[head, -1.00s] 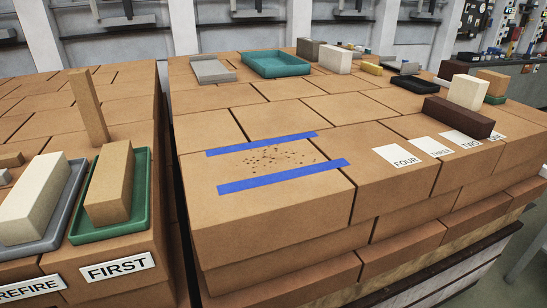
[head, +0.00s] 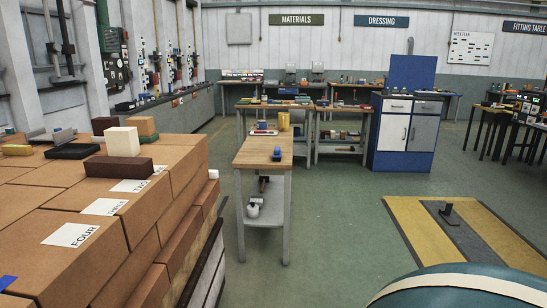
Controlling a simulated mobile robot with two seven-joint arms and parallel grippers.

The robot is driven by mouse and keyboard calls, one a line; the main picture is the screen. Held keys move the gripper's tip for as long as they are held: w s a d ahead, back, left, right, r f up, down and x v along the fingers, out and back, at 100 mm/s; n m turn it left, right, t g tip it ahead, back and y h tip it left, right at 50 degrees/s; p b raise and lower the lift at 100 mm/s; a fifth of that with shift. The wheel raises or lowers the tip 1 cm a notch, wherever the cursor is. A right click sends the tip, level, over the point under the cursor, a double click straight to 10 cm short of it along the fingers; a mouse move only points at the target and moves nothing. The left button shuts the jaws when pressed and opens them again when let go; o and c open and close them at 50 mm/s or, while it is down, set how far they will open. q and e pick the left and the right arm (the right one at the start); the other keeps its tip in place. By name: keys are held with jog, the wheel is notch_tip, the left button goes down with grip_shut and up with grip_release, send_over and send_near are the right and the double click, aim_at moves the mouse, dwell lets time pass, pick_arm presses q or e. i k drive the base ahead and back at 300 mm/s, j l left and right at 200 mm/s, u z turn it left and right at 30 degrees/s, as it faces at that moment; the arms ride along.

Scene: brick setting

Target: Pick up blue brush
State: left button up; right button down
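I cannot make out a blue brush for certain. A small blue object (head: 277,154) stands on the near part of a narrow wooden-topped table (head: 258,158) in the middle of the head view. It is too small to tell whether it is a brush. Another small blue piece (head: 63,135) shows on the brick stack (head: 150,215) at the left, by a grey flat item. Neither of my grippers is in view.
The narrow table also bears a yellow object (head: 283,121) and a red-and-white item. Green floor (head: 340,225) is open right of it. A blue cabinet (head: 405,135) stands behind. A teal rounded surface, unidentified, fills the bottom right corner.

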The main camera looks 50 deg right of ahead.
aim_at(277, 154)
jog(key=z, duration=1.55)
jog(key=i+l+u, duration=0.1)
jog(key=i+u, duration=0.2)
jog(key=u, duration=0.2)
jog(key=i+l+u, duration=0.15)
jog(key=u, duration=0.3)
jog(key=i+l+u, duration=0.2)
jog(key=i+l, duration=0.2)
jog(key=i+l+u, duration=0.15)
jog(key=i+l, duration=0.2)
jog(key=l, duration=0.25)
jog(key=i+l, duration=0.25)
jog(key=l, duration=0.15)
jog(key=i+l, duration=0.25)
jog(key=i+l+u, duration=0.1)
jog(key=l, duration=0.4)
jog(key=i+l, duration=0.35)
jog(key=i+l+u, duration=0.1)
jog(key=l, duration=0.35)
jog(key=i, duration=0.1)
